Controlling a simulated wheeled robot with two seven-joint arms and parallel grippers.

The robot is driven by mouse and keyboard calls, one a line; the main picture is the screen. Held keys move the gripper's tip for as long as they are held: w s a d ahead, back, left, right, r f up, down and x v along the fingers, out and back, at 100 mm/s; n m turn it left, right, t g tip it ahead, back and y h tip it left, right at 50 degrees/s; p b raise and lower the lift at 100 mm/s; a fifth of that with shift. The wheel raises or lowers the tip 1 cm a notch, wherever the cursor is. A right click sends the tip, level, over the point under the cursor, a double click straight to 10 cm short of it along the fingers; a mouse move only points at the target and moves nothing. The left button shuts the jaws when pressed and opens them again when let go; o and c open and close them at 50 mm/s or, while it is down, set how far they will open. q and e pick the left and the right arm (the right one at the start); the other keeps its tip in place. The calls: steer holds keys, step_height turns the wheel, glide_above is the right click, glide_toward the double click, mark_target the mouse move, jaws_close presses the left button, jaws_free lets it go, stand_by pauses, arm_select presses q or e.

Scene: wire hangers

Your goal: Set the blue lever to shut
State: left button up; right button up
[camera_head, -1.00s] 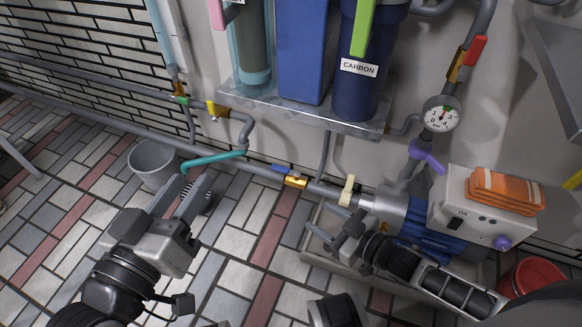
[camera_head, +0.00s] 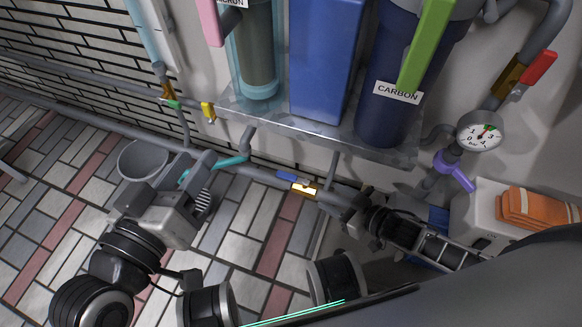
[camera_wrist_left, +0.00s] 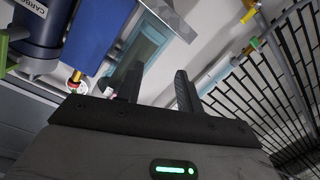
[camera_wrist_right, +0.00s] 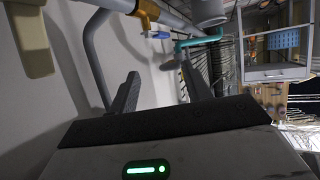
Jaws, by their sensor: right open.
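The blue lever (camera_head: 287,176) sits on a brass valve (camera_head: 304,189) on the low wall pipe, below the filter shelf. It points left, roughly along the pipe. In the right wrist view the blue lever (camera_wrist_right: 160,35) shows beyond the fingertips, near the top. My right gripper (camera_head: 337,192) is open and empty, just right of the brass valve and apart from the lever; its fingertips are hard to make out in the head view. Its spread fingers show in the right wrist view (camera_wrist_right: 160,84). My left gripper (camera_head: 184,164) is open and empty by the teal-handled lever (camera_head: 228,162).
A grey bucket (camera_head: 142,160) stands by the wall. The filter shelf (camera_head: 300,125) overhangs the pipe. A purple lever (camera_head: 455,171), a gauge (camera_head: 480,133) and a box with orange cloth (camera_head: 535,207) are at the right. Tiled floor is open in front.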

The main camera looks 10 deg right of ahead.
mark_target(287, 176)
steer(key=b+x, duration=0.7)
steer(key=x, duration=0.7)
steer(key=shift+s+a+f, duration=0.1)
arm_select(q)
step_height(287, 176, up, 10)
steer(key=w+m+t+h, duration=0.1)
steer(key=m+t+h, duration=0.4)
steer(key=m, duration=0.3)
steer(key=shift+a+r+h, duration=0.15)
steer(key=shift+a+h, duration=0.15)
steer(key=shift+h, duration=0.4)
arm_select(e)
steer(key=shift+w+a, duration=0.25)
steer(key=shift+w, duration=0.1)
steer(key=shift+s+f, duration=0.1)
jaws_close()
